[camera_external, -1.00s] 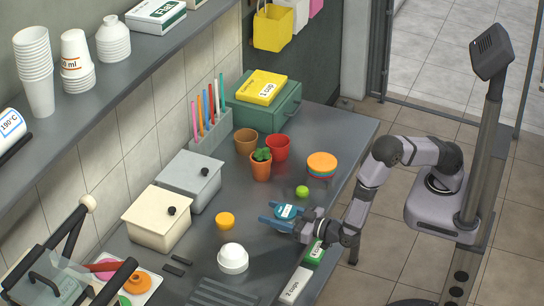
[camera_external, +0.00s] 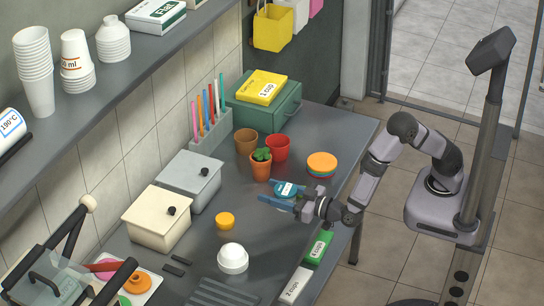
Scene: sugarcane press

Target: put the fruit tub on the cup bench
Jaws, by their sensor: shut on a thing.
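A small round tub with a teal lid and a white label (camera_external: 286,188) is between the blue fingers of my gripper (camera_external: 273,193). I take it to be the fruit tub. My gripper is shut on it and appears to hold it above the grey worktop (camera_external: 232,190). The fingers hide part of its side. No surface is clearly marked as the cup bench, so I cannot tell which it is.
Terracotta and red pots (camera_external: 278,148) and a potted plant (camera_external: 261,165) stand just behind the tub. A green box (camera_external: 318,246) and a white box (camera_external: 294,286) lie at the front edge.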

